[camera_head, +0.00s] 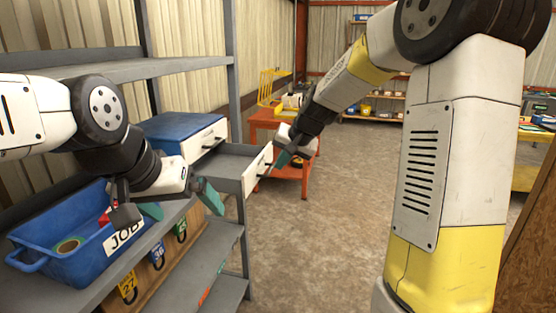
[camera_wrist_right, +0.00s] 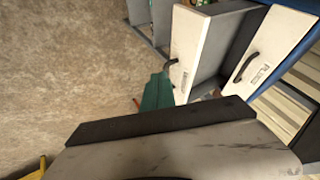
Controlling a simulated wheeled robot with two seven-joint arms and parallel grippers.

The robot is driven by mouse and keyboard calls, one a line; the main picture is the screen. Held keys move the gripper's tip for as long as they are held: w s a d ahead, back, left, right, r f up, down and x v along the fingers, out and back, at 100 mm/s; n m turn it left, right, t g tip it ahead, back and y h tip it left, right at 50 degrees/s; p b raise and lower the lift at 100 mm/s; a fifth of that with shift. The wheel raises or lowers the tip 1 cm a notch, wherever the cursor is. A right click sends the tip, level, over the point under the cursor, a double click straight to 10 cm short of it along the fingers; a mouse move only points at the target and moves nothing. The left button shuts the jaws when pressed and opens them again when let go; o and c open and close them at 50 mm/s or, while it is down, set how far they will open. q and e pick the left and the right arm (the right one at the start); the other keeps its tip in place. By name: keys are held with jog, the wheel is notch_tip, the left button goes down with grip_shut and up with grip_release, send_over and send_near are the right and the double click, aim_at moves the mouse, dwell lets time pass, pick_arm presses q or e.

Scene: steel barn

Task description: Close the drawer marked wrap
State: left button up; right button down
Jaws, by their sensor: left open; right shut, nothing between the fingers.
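A drawer with a white front (camera_head: 257,170) stands pulled out from the shelf unit in the head view. Its front (camera_wrist_right: 196,50) and dark handle also show in the right wrist view; its small label is too blurred to read. My right gripper (camera_head: 283,158) is shut and empty, just outside this front. Its green fingers (camera_wrist_right: 157,92) appear close to the handle; I cannot tell whether they touch. A second white drawer front (camera_head: 207,138) sits in the blue cabinet (camera_head: 175,127), apparently closed. My left gripper (camera_head: 180,203) is open and empty, in front of the shelf.
A blue bin marked JOB (camera_head: 85,265) holds a green tape roll and stands on the shelf at left. Several numbered tags hang on a wooden board (camera_head: 155,275) below. A red table (camera_head: 290,180) stands behind the open drawer. The concrete floor (camera_head: 320,240) is clear in the middle.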

aim_at(258, 176)
jog(key=shift+w+a+f, duration=0.7)
jog(key=shift+a+f, duration=0.05)
jog(key=shift+a, duration=0.2)
jog(key=shift+w+a+f, duration=0.7)
jog(key=shift+a+f, duration=0.1)
jog(key=shift+a, duration=0.15)
jog(key=shift+w+a+f, duration=0.7)
jog(key=shift+a+f, duration=0.05)
jog(key=shift+a, duration=0.2)
jog(key=w+a, duration=0.2)
jog(key=a, duration=0.4)
jog(key=w+a, duration=0.2)
jog(key=a, duration=0.4)
jog(key=w+a, duration=0.2)
jog(key=a, duration=0.4)
jog(key=shift+a, duration=0.55)
